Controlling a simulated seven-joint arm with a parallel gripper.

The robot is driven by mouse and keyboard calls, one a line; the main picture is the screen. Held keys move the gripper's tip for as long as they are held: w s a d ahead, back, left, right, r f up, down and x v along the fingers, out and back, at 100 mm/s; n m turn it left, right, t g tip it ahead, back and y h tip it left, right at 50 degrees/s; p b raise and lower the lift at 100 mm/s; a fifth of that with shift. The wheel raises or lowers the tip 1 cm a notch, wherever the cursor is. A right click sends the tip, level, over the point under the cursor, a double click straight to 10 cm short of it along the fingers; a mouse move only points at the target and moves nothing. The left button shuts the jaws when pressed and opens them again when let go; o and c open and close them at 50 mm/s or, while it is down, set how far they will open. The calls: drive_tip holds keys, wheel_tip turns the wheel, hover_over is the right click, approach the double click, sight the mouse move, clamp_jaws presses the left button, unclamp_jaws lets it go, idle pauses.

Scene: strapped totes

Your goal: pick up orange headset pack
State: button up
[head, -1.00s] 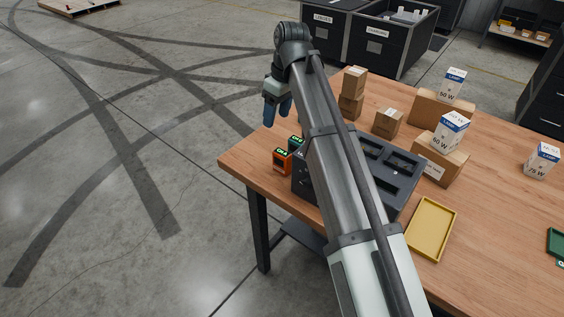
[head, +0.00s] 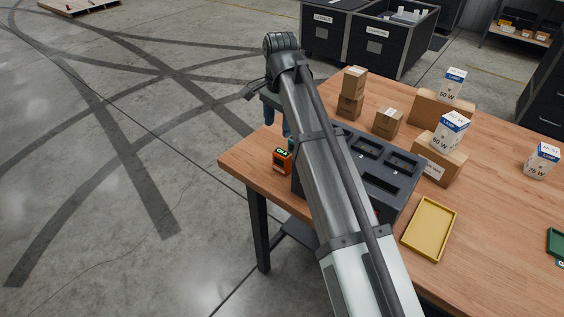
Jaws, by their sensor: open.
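The orange headset pack (head: 282,160) stands upright on the wooden table near its left edge, with a small green display on its top. It is just left of a dark grey slotted rack. My arm hides part of the fingers. The gripper is open and I see nothing between the fingers. A second, dark green pack (head: 291,144) is mostly hidden behind my arm, just behind the orange one.
The dark rack (head: 399,187) with empty slots lies under and right of my arm. A yellow tray (head: 429,229), brown cartons (head: 387,122) and white lamp boxes (head: 453,131) stand to the right on the table (head: 490,200). The table's left edge is close to the orange pack.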

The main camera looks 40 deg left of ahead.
sight(282, 153)
drive_tip(key=m, duration=1.1)
drive_tip(key=f+m, duration=0.1)
drive_tip(key=m, duration=0.4)
drive_tip(key=shift+w+d+f+m, duration=0.1)
drive_tip(key=shift+w+d+m, duration=0.05)
drive_tip(key=shift+d+m, duration=0.15)
drive_tip(key=shift+w+f, duration=0.2)
drive_tip(key=shift+f, duration=6.15)
drive_tip(key=shift+c, duration=0.3)
clamp_jaws()
